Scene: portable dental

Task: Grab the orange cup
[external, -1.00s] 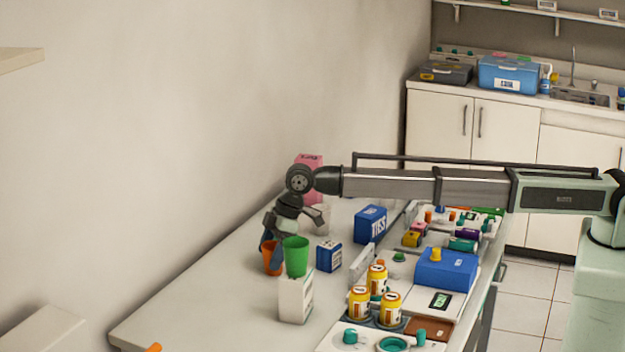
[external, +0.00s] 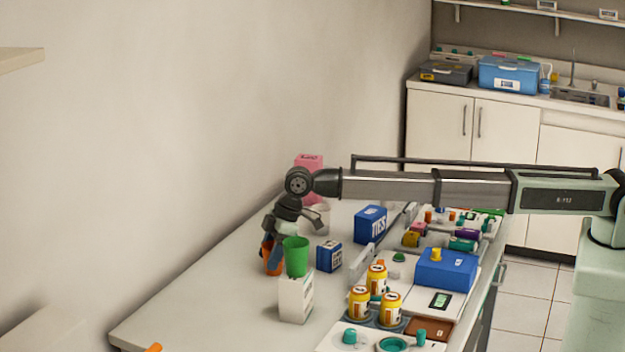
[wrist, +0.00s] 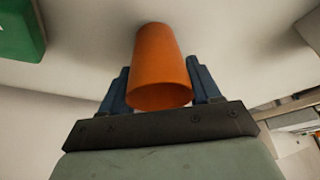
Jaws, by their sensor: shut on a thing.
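The orange cup (wrist: 160,62) is between the two blue fingers of my gripper (wrist: 162,88) in the wrist view, and the fingers are shut on it. In the external view the orange cup (external: 268,264) is partly hidden behind my gripper (external: 272,250) and the green cup (external: 296,258). It is at or close to the table top; I cannot tell whether it touches.
A small blue box (external: 329,256), a larger blue box (external: 370,224) and a pink box (external: 308,170) stand nearby. The table's near left part (external: 200,310) is mostly clear.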

